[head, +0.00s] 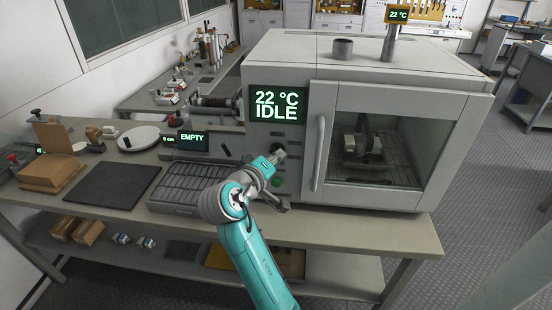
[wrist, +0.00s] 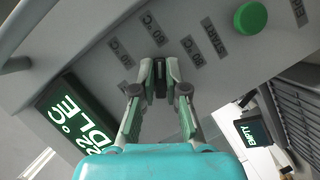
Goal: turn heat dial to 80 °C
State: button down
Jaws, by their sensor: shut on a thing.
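The oven (head: 380,80) is a grey box with a glass door, and its display (head: 278,104) reads "22 °C IDLE". In the wrist view, the dark heat dial (wrist: 160,78) sits on the panel between the fingertips of my gripper (wrist: 160,75). My gripper is shut on the dial.
A green button (wrist: 251,17) is on the panel near the dial. The door handle (head: 319,152) stands out to the right of my gripper. A ribbed tray (head: 185,190) and a display reading "EMPTY" (head: 192,136) are to the left. A black mat (head: 112,182) lies farther left.

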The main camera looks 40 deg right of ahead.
jog(key=m+t+y, duration=0.1)
jog(key=m+y, duration=0.1)
jog(key=m, duration=0.2)
jog(key=m+t+y, duration=0.2)
jog(key=m, duration=0.1)
jog(key=shift+f+m, duration=0.2)
jog(key=shift+m, duration=0.2)
jog(key=shift+w, duration=0.1)
dwell(0.5)
jog(key=c, duration=1.2)
grip_release()
jog(key=shift+a+r, duration=0.1)
jog(key=v, duration=1.2)
